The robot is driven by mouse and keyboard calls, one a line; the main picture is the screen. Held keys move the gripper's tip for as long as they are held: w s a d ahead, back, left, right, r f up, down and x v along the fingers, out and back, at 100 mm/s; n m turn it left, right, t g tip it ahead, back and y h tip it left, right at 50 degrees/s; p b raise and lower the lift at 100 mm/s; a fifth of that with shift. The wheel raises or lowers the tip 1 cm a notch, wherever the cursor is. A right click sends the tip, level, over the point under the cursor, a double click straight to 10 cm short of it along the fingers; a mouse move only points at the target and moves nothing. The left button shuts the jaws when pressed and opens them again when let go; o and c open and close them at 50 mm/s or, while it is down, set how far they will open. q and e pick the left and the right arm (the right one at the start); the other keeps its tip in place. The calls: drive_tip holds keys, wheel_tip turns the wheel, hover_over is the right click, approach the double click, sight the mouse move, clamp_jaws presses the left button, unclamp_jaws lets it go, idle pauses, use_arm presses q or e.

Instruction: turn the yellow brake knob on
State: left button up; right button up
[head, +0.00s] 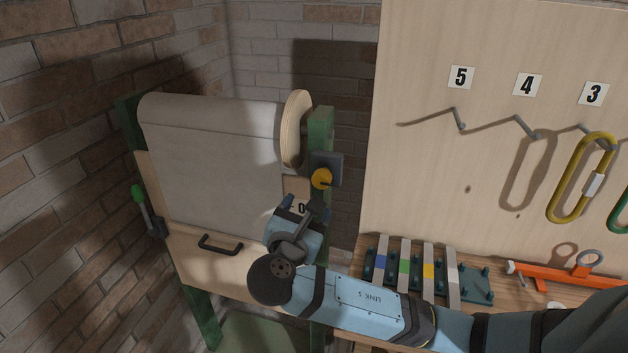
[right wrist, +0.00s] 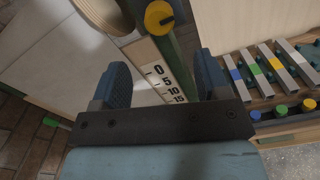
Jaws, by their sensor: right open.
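The yellow brake knob (head: 321,179) sits on a dark block on the right green post of the paper-roll stand, beside the round wooden roll end. The knob lies beyond the fingertips. My left gripper is not in view.
A number scale (right wrist: 168,82) runs down the stand below the knob. A green-handled lever (head: 139,196) and a black drawer handle (head: 219,245) are left. A pegboard (head: 490,170) with a yellow carabiner (head: 562,205) stands right, above a bench with coloured bars (head: 404,265).

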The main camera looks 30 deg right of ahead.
sight(320, 184)
drive_tip(key=p+x, duration=0.2)
drive_tip(key=x, duration=0.7)
drive_tip(key=shift+w+d, duration=0.25)
drive_tip(key=shift+d, duration=0.05)
drive_tip(key=shift+w+d, duration=0.35)
drive_tip(key=shift+d, duration=0.05)
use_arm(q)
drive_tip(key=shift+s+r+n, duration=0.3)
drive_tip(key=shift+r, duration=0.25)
use_arm(e)
drive_tip(key=shift+c, duration=1.1)
drive_tip(key=c, duration=0.7)
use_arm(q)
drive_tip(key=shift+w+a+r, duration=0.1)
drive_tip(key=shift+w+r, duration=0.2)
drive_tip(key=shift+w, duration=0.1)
